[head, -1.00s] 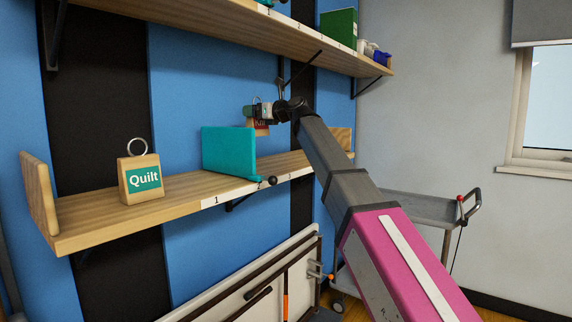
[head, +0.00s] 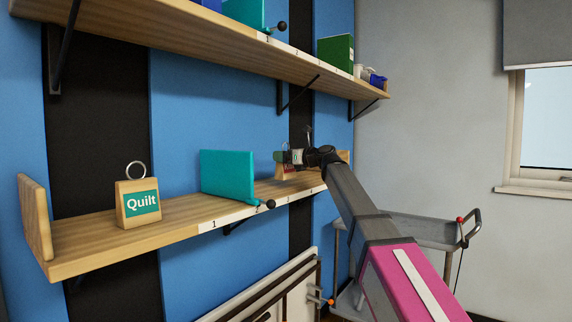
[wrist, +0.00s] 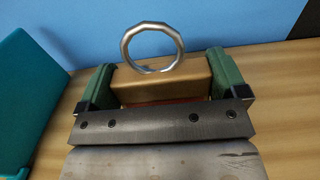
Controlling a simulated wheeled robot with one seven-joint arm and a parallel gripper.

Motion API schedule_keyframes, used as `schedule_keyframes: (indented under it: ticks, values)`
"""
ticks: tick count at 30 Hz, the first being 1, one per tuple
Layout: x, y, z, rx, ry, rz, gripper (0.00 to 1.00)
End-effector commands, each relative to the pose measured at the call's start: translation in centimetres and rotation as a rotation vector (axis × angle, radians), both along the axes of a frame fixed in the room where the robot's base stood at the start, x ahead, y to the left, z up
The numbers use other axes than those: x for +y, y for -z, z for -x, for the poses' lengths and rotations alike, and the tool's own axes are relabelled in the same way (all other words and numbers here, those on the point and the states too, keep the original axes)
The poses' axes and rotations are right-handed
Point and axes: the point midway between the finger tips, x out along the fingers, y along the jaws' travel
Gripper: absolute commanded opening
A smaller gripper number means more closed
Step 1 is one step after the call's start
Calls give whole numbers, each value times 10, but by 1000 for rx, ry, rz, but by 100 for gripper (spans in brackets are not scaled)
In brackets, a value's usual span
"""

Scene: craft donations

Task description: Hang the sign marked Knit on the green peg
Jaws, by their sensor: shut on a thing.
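My gripper (head: 284,158) is at the right part of the middle shelf, just beyond the teal divider. It is shut on a small wooden sign (head: 285,173), partly hidden behind the gripper. In the wrist view, the sign's wooden top (wrist: 165,78) and upright metal ring (wrist: 152,46) show between the two green fingers (wrist: 160,85). Its lettering cannot be read now; a red label showed earlier. The sign is low over the shelf; I cannot tell whether it touches. I cannot make out a green peg.
A wooden sign marked Quilt (head: 138,204) with a ring stands on the middle shelf (head: 90,228) at left. The teal divider (head: 227,174) stands between it and my gripper. An upper shelf (head: 200,42) runs above. A grey cart (head: 425,230) stands at right.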

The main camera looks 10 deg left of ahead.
Motion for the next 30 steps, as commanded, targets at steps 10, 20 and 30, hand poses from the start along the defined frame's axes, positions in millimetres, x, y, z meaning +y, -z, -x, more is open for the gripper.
schedule_keyframes:
  ticks: [10, 20, 30]
  values:
    - [0, 27, 1, 1, 0, -1, 64]
    - [0, 29, 1, 1, 0, 0, 100]
    - [-6, 31, 4, 0, 1, 0, 100]
